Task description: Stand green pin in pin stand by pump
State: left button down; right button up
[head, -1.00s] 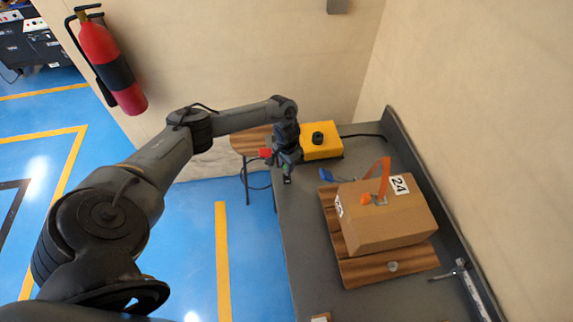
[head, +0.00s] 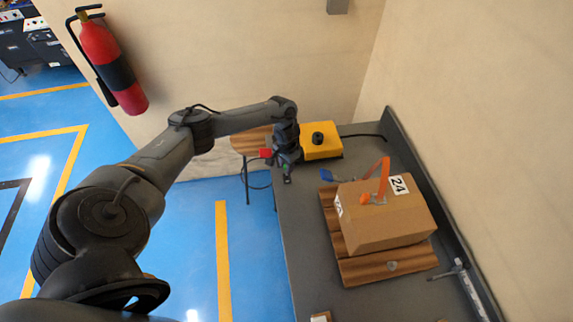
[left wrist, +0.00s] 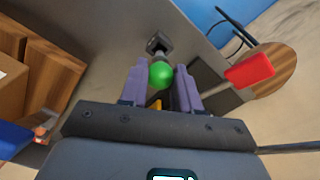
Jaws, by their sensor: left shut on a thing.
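My left gripper (head: 287,167) points down over the grey bench near its far left edge. In the left wrist view its two fingers (left wrist: 161,90) are shut on the green pin (left wrist: 161,75), whose round green head shows between them. A small dark square stand (left wrist: 159,45) shows just beyond the pin head; it also shows in the head view (head: 287,180) by the gripper's tip. The pin's lower part is hidden, so I cannot tell whether it touches the stand. A yellow unit with a black knob, perhaps the pump (head: 322,141), sits right of the gripper. My right gripper is not in view.
A cardboard box (head: 386,215) with an orange strap sits on a wooden pallet (head: 391,265) to the right. A blue item (head: 327,175) lies near it. A red block (left wrist: 249,70) shows beside the fingers, before a round wooden top (left wrist: 280,70). The bench's front left is mostly clear.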

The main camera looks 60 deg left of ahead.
pick_arm(q)
jog(key=shift+f+b, duration=1.15)
jog(key=shift+f, duration=0.9)
jog(key=c, duration=0.7)
grip_release()
jog(key=shift+c, duration=0.2)
jog(key=shift+r, duration=0.1)
notch_tip(320, 180, up, 11)
jog(key=shift+f+p, duration=0.1)
jog(key=shift+p, duration=0.7)
